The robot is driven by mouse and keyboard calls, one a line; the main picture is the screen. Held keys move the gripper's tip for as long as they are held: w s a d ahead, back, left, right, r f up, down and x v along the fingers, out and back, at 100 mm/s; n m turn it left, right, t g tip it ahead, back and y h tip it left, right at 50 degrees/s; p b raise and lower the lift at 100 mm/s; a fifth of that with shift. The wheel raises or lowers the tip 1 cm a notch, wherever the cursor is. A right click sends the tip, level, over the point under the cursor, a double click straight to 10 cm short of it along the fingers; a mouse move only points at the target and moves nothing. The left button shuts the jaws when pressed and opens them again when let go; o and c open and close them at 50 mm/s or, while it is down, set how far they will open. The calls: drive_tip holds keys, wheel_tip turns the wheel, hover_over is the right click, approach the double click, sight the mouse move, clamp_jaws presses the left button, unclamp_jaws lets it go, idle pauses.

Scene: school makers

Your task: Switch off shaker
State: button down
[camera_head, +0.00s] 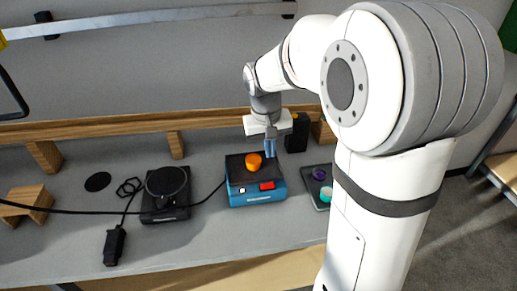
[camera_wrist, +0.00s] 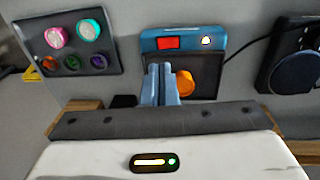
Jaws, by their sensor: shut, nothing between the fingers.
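The shaker (camera_head: 262,200) is a blue box on the bench with a dark top plate. An orange object (camera_head: 253,161) sits on the plate. Its front has a red rocker switch (camera_head: 267,186) and a small, pale lit button (camera_head: 242,190). In the wrist view the shaker (camera_wrist: 185,32) is upper middle, with the red switch (camera_wrist: 167,43), lit button (camera_wrist: 206,40) and orange object (camera_wrist: 185,82) visible. My gripper (camera_head: 271,154) has blue fingers, shut and empty, above the plate's back right. In the wrist view my gripper (camera_wrist: 160,72) covers part of the plate.
A black round-topped device (camera_head: 166,190) stands left of the shaker, with cables nearby. A grey tray (camera_wrist: 75,70) with several coloured round pieces lies to the shaker's right in the head view. A black box (camera_head: 297,132) and wooden rail (camera_head: 110,127) stand behind. Bench in front is clear.

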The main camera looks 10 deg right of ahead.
sight(271, 185)
drive_tip(key=w, duration=0.1)
drive_tip(key=w+f, duration=0.1)
drive_tip(key=w, duration=0.1)
drive_tip(key=shift+a+f, duration=0.25)
drive_tip(key=f, duration=0.4)
drive_tip(key=d+f+p, duration=0.1)
drive_tip(key=f, duration=0.8)
drive_tip(key=shift+d+f, duration=0.35)
drive_tip(key=shift+f, duration=0.05)
drive_tip(key=shift+d+f, duration=0.1)
drive_tip(key=shift+f, duration=0.25)
drive_tip(key=shift+r, duration=0.15)
